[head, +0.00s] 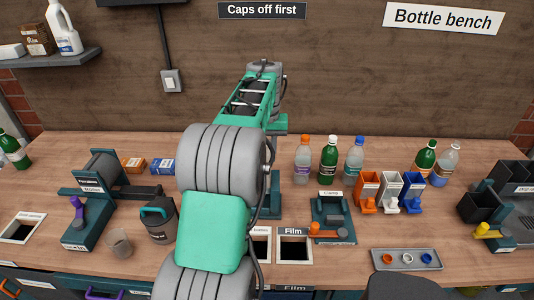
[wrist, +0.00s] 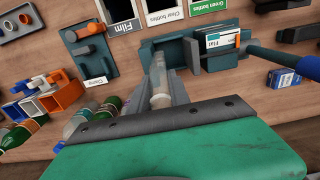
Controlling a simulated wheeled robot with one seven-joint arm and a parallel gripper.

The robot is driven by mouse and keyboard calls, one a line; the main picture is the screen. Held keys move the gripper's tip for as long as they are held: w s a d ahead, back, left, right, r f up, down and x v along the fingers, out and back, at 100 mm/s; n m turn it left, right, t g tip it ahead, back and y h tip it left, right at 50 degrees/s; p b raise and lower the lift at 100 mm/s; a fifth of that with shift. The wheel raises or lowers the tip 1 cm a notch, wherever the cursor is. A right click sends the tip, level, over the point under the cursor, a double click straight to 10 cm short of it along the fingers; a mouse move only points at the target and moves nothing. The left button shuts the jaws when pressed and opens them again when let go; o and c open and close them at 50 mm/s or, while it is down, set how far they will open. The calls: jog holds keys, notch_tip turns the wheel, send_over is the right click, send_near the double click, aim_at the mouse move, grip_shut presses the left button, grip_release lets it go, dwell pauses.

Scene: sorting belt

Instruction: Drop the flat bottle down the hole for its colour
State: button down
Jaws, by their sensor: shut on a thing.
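In the wrist view my gripper (wrist: 163,72) is shut on a clear bottle (wrist: 160,92), which lies lengthwise between the fingers. How flat it is cannot be told from this angle. The held end stands close to the dark teal press (wrist: 224,62) with its "Flat" card; whether they touch is unclear. At the top of the wrist view are labels for clear bottles (wrist: 173,11) and green bottles (wrist: 207,5), with dark holes partly cut off. In the head view my arm hides the gripper and the bottle.
The film hole (head: 294,249) lies right of my arm. A grey tray (head: 380,262) of caps is at the front. A dark canister (head: 159,222) stands left.

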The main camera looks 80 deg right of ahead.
notch_tip(320, 180, up, 6)
jog(key=p, duration=0.5)
jog(key=shift+f, duration=0.1)
